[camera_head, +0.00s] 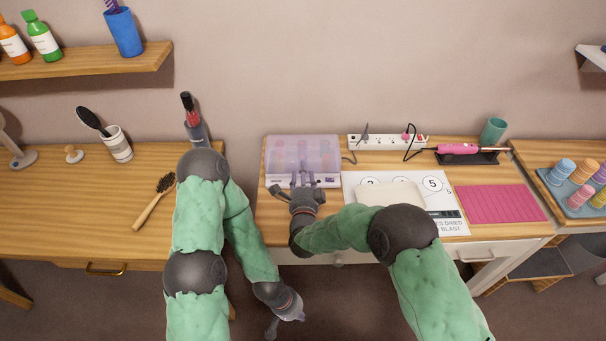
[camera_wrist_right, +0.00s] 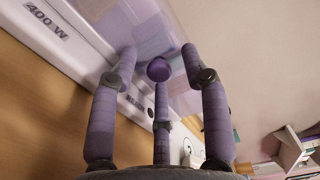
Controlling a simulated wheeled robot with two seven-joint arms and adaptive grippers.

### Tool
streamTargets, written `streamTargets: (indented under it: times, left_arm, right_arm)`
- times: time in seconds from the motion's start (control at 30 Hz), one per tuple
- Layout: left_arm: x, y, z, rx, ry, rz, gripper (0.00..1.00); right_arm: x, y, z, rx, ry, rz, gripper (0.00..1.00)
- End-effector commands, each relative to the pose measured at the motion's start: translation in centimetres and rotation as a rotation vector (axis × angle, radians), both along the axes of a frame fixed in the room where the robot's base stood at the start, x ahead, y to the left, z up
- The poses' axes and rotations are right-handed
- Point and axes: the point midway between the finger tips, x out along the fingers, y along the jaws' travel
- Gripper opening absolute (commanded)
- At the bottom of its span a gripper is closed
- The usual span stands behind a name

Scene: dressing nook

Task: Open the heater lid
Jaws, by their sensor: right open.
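The heater (camera_head: 330,181) is a white box with a translucent lilac lid (camera_head: 312,150), standing at the back left of the middle table. The lid looks closed, with roller-like shapes dimly visible through it. My right gripper (camera_head: 303,176) is at the heater's front, its fingers pointing at the lid edge. In the right wrist view its purple fingers are spread around a round purple knob (camera_wrist_right: 159,69) in front of the lid (camera_wrist_right: 205,35). I cannot tell whether any finger touches it. My left gripper (camera_head: 285,312) hangs low in front of the tables, away from the heater; its fingers are unclear.
A power strip (camera_head: 385,141) with cords lies right of the heater. A pink curling iron (camera_head: 458,148), a numbered card (camera_head: 452,198) and a pink mat (camera_head: 500,203) are farther right. A wooden brush (camera_head: 153,202) lies on the left table.

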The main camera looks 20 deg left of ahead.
Motion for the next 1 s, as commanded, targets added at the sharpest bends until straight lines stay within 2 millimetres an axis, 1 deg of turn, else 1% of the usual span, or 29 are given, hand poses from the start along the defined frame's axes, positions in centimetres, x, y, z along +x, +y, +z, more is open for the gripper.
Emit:
streamTargets:
  times: [0.13,0.17,0.2,0.27,0.3,0.53,0.67,0.87,1.0]
  left_arm:
    - [0.0,0.0,0.0,0.0,0.0,0.0,0.0]
    - [0.0,0.0,0.0,0.0,0.0,0.0,0.0]
    - [0.0,0.0,0.0,0.0,0.0,0.0,0.0]
    - [0.0,0.0,0.0,0.0,0.0,0.0,0.0]
    - [0.0,0.0,0.0,0.0,0.0,0.0,0.0]
    - [0.0,0.0,0.1,0.0,0.0,0.0,0.0]
    - [0.0,0.0,0.5,0.0,0.0,0.0,0.0]
    - [0.0,0.0,2.2,0.0,0.0,0.0,0.0]
    - [0.0,0.0,4.1,0.0,0.0,0.0,0.0]
  right_arm:
    - [0.0,0.0,0.0,0.0,0.0,0.0,0.47]
    - [0.0,0.0,0.0,0.0,0.0,0.0,0.38]
    - [0.0,0.0,0.0,0.0,0.0,0.0,0.27]
    - [0.0,0.0,0.0,0.0,0.0,0.0,0.1]
    - [0.0,0.0,0.0,0.0,0.0,0.0,0.0]
    - [0.0,0.0,0.1,0.0,0.001,0.0,0.0]
    - [0.0,0.0,0.4,-0.002,0.012,-0.001,0.0]
    - [0.0,0.0,1.6,-0.017,0.064,0.0,0.0]
    - [0.1,0.1,2.8,-0.034,0.122,-0.001,0.0]
